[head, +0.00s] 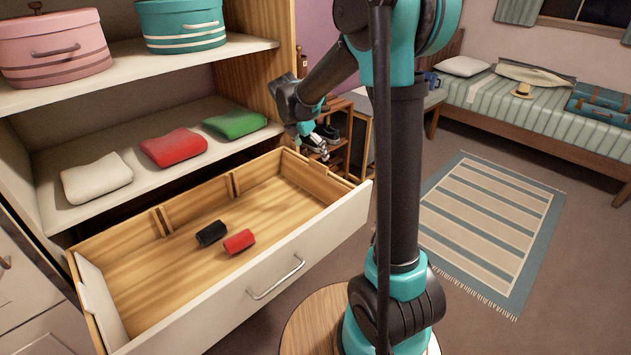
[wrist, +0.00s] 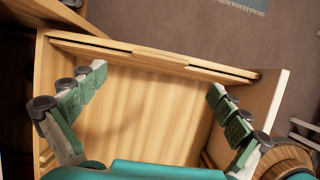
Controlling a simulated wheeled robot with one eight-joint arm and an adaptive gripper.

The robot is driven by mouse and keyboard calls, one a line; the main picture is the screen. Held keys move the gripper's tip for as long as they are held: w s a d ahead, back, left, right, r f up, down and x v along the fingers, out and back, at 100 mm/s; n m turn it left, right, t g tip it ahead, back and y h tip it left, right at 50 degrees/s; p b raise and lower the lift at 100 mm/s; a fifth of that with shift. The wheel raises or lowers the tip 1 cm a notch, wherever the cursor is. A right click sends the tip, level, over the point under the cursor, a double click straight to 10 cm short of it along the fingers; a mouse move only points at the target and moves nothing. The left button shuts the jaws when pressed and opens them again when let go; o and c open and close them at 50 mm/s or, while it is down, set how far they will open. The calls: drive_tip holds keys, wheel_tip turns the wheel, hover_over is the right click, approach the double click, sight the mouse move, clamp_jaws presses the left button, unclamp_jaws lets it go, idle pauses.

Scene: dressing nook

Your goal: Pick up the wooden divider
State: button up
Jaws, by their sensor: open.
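The drawer (head: 130,268) is pulled out and wooden inside. A thin wooden board, which looks like the wooden divider (wrist: 150,58), runs along the drawer's far end in the wrist view, close against the end wall. Dark gaps show along its upper edge. I cannot clearly tell it from the end wall in the head view. My gripper (head: 314,146) is over the right end of the drawer in the head view. In the wrist view my gripper (wrist: 156,80) is open, its green-padded fingers wide apart with nothing between them. The board lies beyond the fingertips.
A black roll (head: 211,233) and a red roll (head: 239,241) lie on the drawer floor. Slotted guides (head: 160,222) stand on the back wall. Folded white, red (head: 173,148) and green cloths lie on the shelf above. A shoe rack (head: 335,140) stands beyond the drawer's right end.

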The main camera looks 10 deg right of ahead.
sight(318, 163)
drive_tip(key=shift+x, duration=3.4)
drive_tip(key=shift+d, duration=0.15)
drive_tip(key=shift+r, duration=0.1)
drive_tip(key=c, duration=1.8)
